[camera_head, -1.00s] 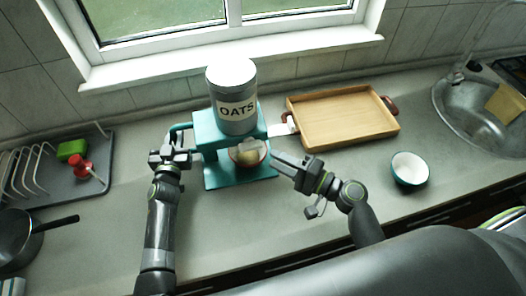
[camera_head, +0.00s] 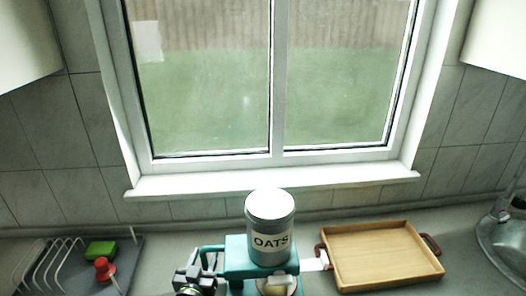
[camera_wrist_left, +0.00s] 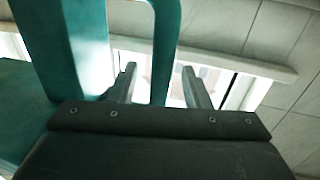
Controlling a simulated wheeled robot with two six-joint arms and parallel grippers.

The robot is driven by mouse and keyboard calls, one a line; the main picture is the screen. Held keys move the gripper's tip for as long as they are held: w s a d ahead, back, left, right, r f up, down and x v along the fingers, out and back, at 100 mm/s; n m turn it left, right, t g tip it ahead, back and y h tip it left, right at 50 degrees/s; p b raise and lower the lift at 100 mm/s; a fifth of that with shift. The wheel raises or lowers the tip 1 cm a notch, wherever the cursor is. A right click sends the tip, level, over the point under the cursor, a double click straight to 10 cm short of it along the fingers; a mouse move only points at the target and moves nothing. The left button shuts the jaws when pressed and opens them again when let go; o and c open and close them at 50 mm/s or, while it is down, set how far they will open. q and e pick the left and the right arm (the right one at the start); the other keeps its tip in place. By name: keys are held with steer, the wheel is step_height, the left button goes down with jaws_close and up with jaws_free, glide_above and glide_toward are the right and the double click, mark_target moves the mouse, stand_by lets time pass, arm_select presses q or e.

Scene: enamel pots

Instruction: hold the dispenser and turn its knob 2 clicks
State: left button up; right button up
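The teal dispenser (camera_head: 235,253) stands on the counter with a grey canister labelled OATS (camera_head: 269,228) on top. A pale round part, apparently the knob (camera_head: 277,287), shows low on its front, cut off by the picture's bottom edge. My left gripper (camera_head: 208,272) is at the dispenser's left side, by its teal handle. In the left wrist view the handle (camera_wrist_left: 164,45) runs between the two open fingers of the gripper (camera_wrist_left: 160,78), with a gap visible on both sides. My right gripper is out of view.
A wooden tray (camera_head: 380,255) lies right of the dispenser, with a white piece (camera_head: 315,262) between them. A grey dish rack (camera_head: 125,262) with a green sponge (camera_head: 101,250) and a red-topped item (camera_head: 103,268) is at the left. A window sill (camera_head: 270,182) runs behind.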

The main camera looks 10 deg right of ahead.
arm_select(q)
steer(key=v, duration=1.2)
step_height(320, 180, up, 6)
steer(key=p, duration=0.6)
